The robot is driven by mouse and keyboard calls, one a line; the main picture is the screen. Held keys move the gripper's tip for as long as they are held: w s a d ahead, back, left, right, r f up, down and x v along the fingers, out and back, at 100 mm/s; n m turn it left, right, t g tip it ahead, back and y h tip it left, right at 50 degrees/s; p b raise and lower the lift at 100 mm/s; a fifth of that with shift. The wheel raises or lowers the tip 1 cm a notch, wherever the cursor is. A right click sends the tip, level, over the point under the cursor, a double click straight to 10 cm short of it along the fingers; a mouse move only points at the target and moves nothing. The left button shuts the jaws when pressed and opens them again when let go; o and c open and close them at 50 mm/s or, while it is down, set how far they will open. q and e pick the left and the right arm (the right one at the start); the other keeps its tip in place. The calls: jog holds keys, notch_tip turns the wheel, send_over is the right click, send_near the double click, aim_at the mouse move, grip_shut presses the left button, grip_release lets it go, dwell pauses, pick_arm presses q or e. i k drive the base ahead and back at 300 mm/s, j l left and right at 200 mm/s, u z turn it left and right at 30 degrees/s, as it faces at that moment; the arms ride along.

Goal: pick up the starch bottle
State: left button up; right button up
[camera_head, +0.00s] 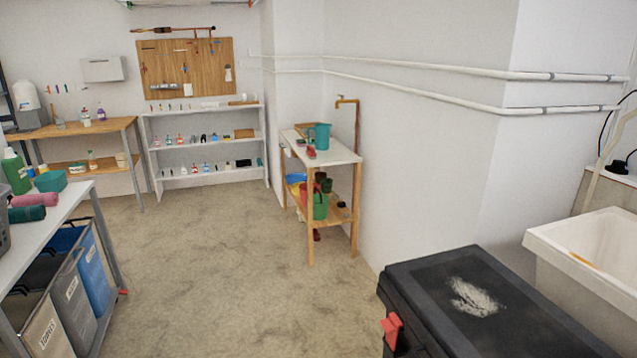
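I cannot tell which bottle is the starch bottle, as no label is readable at this distance. A green bottle with a white cap (16,172) stands on the white-topped table at the left edge. A small purple bottle (101,112) and a white bottle (86,118) stand on the wooden workbench behind it. Several small bottles line the white shelf unit (201,143) at the back wall. Neither of my grippers is in view.
Laundry bins (95,272) stand under the left table (62,212). A small wooden-legged stand (340,157) with a teal jug (320,136) is by the wall. A black chest (470,300) and white sink (590,250) are at right. The floor between (210,265) is clear.

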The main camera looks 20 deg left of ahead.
aim_at(86, 122)
jog(key=i+j+u, duration=0.6)
jog(key=i, duration=0.2)
jog(key=i+j+u, duration=0.1)
jog(key=i+u, duration=0.2)
jog(key=i, duration=0.15)
jog(key=i+u, duration=0.3)
jog(key=i, duration=2.35)
jog(key=i+u, duration=0.15)
jog(key=i, duration=0.6)
jog(key=i+l+u, duration=0.1)
jog(key=i, duration=0.6)
jog(key=i+l+u, duration=0.15)
jog(key=i, duration=0.55)
jog(key=i+u, duration=0.3)
jog(key=i, duration=0.15)
jog(key=i+u, duration=0.25)
jog(key=i, duration=0.25)
jog(key=i+l+u, duration=0.15)
jog(key=i+u, duration=0.15)
jog(key=i, duration=0.15)
jog(key=i+l+u, duration=0.3)
jog(key=i+j, duration=0.05)
jog(key=i, duration=0.1)
